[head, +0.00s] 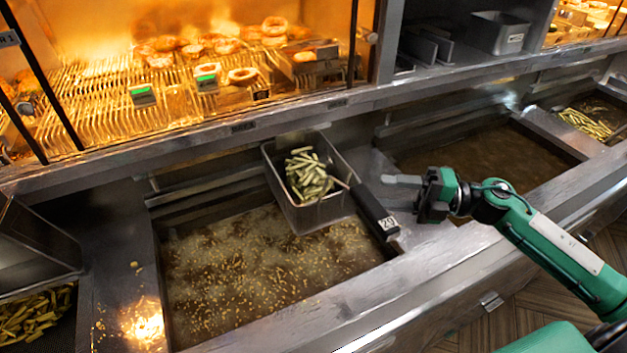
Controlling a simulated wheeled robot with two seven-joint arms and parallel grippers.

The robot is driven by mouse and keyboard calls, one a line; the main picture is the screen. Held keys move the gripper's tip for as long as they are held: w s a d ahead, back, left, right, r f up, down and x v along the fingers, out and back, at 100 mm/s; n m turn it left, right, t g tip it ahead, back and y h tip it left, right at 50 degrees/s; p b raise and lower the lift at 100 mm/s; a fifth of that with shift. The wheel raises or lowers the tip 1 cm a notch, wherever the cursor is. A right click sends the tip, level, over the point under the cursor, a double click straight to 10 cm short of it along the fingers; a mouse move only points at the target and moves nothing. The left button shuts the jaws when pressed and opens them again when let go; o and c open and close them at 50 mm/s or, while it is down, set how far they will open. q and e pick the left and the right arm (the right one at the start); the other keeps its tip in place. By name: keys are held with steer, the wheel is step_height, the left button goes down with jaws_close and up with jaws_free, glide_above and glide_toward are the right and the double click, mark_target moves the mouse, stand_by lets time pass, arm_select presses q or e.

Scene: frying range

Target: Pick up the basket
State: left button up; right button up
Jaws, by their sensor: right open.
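A metal basket (338,209) holding green-yellow fries (308,175) sits at the back right of the left fryer vat (260,262). Its black handle (373,211), marked 20, points toward the front right and lies over the vat's right edge. My right gripper (400,182) is just right of the handle, apart from it, with its fingers pointing left. It is open and empty. My left gripper is not in view.
Bubbling oil with loose bits fills the left vat. A second vat (485,155) of dark oil lies behind my right arm. A heated shelf (180,90) with rings stands at the back. A bin of fries (35,315) is at lower left. The metal front ledge (330,305) is clear.

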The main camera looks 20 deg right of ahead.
mark_target(364, 191)
steer(key=shift+w+a+r+p, duration=0.1)
steer(key=shift+w+a+p, duration=0.05)
steer(key=shift+a+p, duration=0.2)
steer(key=p+x, duration=0.2)
steer(key=x, duration=0.2)
steer(key=shift+r+p, duration=0.1)
steer(key=shift+p, duration=0.2)
steer(key=shift+a, duration=0.35)
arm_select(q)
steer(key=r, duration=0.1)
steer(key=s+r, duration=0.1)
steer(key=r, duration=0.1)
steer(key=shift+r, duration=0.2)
arm_select(e)
steer(key=shift+f, duration=0.25)
jaws_close()
steer(key=shift+r, duration=0.1)
